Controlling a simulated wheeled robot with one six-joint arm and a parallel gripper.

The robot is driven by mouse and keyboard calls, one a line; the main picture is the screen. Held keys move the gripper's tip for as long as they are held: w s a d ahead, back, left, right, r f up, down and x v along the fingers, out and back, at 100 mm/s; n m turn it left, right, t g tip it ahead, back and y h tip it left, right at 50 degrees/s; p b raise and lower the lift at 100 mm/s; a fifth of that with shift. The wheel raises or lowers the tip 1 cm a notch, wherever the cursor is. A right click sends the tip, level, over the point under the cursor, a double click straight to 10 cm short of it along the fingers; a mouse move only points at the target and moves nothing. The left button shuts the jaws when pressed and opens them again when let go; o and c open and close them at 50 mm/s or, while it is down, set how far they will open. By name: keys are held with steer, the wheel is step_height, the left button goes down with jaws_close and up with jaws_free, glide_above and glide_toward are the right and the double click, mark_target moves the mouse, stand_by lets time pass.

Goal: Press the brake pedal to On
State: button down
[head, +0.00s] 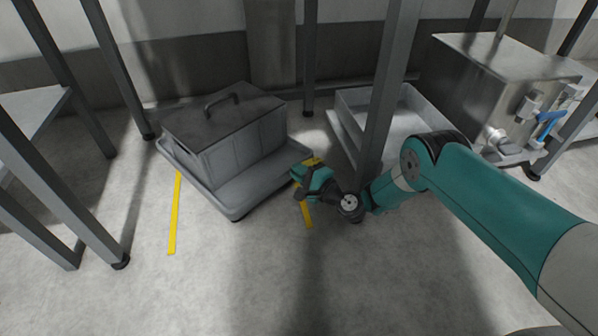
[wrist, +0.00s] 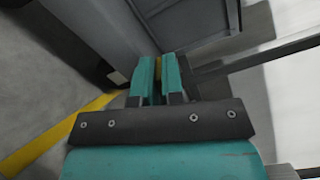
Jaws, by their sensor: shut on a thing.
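A grey wheeled dolly (head: 245,195) stands on the floor left of centre in the head view, carrying a lidded grey bin (head: 245,135). My gripper (head: 301,176) is low at the dolly's right edge. In the wrist view its two teal fingers (wrist: 159,70) are close together, with a narrow yellow-brown piece (wrist: 158,66) between them. This piece looks like the brake pedal, mostly hidden by the fingers. I cannot tell its tilt or setting. The dolly's grey side (wrist: 95,25) shows beyond the fingers.
Yellow floor tape (head: 174,215) runs left of the dolly, with more tape beneath my gripper. A grey table leg (head: 380,95) rises close to my arm. An open grey tray (head: 410,110) lies behind it. A metal cabinet (head: 480,85) stands at right. The front floor is clear.

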steer(key=c, duration=1.2)
jaws_free()
steer(key=shift+c, duration=0.2)
steer(key=p+v, duration=1.7)
steer(key=p, duration=0.1)
steer(key=shift+s, duration=0.2)
steer(key=shift+d, duration=0.15)
